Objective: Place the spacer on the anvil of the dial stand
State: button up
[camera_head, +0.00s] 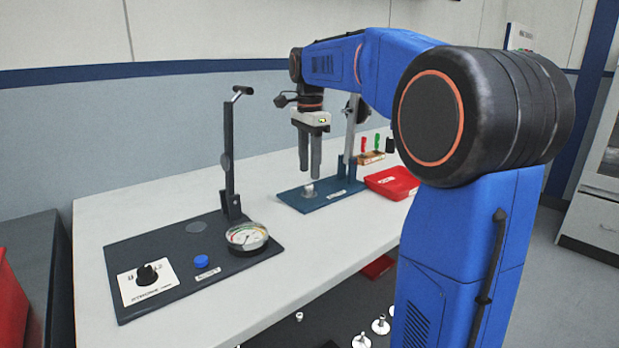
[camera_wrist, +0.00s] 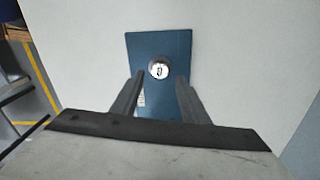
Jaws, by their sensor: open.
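The dial stand has a blue base plate (camera_head: 338,198) with an upright metal column (camera_head: 351,130) at its right rear. A dark round part (camera_head: 362,110) on the column is partly hidden by my arm. My gripper (camera_head: 309,172) is open and points down over the plate. A small silver piece (camera_head: 308,191) stands on the plate just below the fingertips. In the wrist view the plate (camera_wrist: 143,48) carries a round silver piece (camera_wrist: 159,69) with a dark mark at its centre, between the fingertips of my gripper (camera_wrist: 160,76). I cannot tell spacer from anvil there.
A dark plate (camera_head: 150,241) with a gauge (camera_head: 246,237), blue button (camera_head: 201,261), knob and upright lever (camera_head: 229,150) occupies the table's left. A red tray (camera_head: 392,183) and a small tool rack (camera_head: 371,157) stand right of the stand. Several silver parts (camera_head: 380,325) lie below the table.

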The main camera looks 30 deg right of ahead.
aim_at(310, 185)
notch_tip(310, 185, up, 8)
jog(key=shift+f, duration=0.15)
jog(key=shift+d, duration=0.1)
dwell(0.5)
